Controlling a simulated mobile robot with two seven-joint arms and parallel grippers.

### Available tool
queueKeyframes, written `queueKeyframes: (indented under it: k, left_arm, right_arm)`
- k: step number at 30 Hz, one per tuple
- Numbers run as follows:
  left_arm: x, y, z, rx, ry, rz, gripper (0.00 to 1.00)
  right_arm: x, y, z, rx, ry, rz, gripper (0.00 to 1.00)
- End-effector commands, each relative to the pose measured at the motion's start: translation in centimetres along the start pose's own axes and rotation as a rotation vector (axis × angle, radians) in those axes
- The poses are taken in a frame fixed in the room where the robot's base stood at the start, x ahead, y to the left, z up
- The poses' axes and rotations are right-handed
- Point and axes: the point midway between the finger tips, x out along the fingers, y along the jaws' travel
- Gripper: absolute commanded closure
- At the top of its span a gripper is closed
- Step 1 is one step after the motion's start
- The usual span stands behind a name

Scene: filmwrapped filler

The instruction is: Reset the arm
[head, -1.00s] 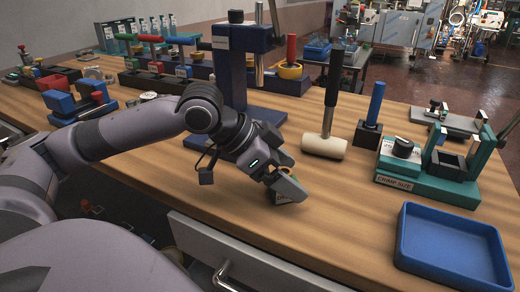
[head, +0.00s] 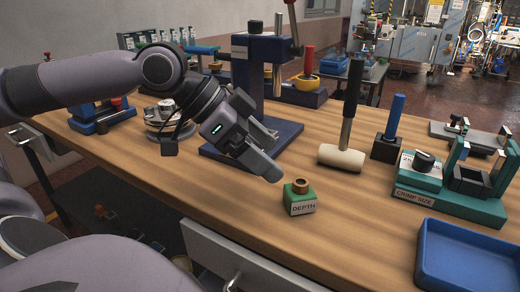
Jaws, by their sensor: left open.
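My left gripper (head: 275,156) is raised over the wooden workbench (head: 350,195), in front of the blue press (head: 256,60). Its fingers are apart with nothing seen between them. A small green block (head: 299,201) with a white label reading DEPTH and a brass ring on top stands upright on the bench, below and to the right of the fingertips, apart from them. My left arm comes in from the left and hides part of the back of the bench. My right gripper is not in view.
A mallet (head: 346,158) and a blue-handled tool in a black block (head: 387,147) stand right of the press. Further right are a green CRIMP SIZE fixture (head: 447,205) and an empty blue tray (head: 468,258). The bench between block and tray is clear.

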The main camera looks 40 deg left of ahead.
Motion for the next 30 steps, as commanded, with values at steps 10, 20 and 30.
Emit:
queueKeyframes:
  k: [10, 20, 30]
  left_arm:
    - [-0.8, 0.0, 0.0, -0.003, 0.003, -0.001, 0.15]
    - [-0.8, 0.0, 0.0, -0.002, 0.003, -0.001, 0.15]
    - [-3.0, 0.0, -2.3, -0.002, 0.003, -0.002, 0.15]
  right_arm:
    - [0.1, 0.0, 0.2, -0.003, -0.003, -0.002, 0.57]
    - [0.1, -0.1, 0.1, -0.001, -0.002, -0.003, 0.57]
    - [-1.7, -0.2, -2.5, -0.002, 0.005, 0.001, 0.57]
